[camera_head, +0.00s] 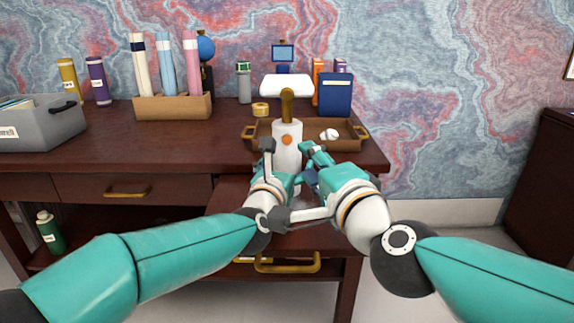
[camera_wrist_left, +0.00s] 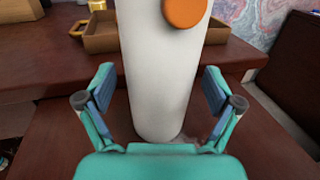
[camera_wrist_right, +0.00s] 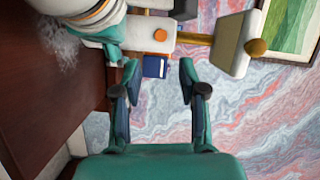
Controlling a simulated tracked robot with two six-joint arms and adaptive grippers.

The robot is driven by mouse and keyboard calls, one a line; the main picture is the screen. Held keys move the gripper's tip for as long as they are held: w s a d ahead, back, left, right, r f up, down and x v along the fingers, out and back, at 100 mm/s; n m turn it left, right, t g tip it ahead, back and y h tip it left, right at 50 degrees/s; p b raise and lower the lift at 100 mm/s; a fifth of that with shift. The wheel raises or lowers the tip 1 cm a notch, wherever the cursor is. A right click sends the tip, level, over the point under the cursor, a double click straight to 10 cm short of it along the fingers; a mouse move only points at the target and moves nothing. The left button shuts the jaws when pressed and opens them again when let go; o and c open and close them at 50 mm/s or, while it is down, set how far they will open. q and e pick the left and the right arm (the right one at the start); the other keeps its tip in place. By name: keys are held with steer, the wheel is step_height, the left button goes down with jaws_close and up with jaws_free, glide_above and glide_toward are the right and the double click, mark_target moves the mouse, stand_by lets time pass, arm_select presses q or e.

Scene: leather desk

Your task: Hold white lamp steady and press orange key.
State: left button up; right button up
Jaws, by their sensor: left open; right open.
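The white lamp (camera_head: 287,153) stands upright in front of the desk's edge, with a gold stem and a white shade. Its round orange key (camera_head: 287,140) faces me, and it also shows in the left wrist view (camera_wrist_left: 185,10). My left gripper (camera_wrist_left: 158,92) is open, its fingers apart at either side of the lamp's white body, with contact not clear. In the head view my left arm partly hides the lamp's lower part. My right gripper (camera_wrist_right: 159,85) is open and empty, to the right of the lamp; the orange key (camera_wrist_right: 160,35) lies beyond its fingers.
A brown tray (camera_head: 352,143) with a small white item lies behind the lamp. A blue book or box (camera_head: 336,95) stands at the desk's back right. A wooden holder (camera_head: 172,107) with rolls and a grey box (camera_head: 40,125) stand at the left. The desk's middle left is clear.

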arm_select(q)
steer(key=c, duration=1.6)
steer(key=shift+c, duration=0.2)
arm_select(e)
jaws_close()
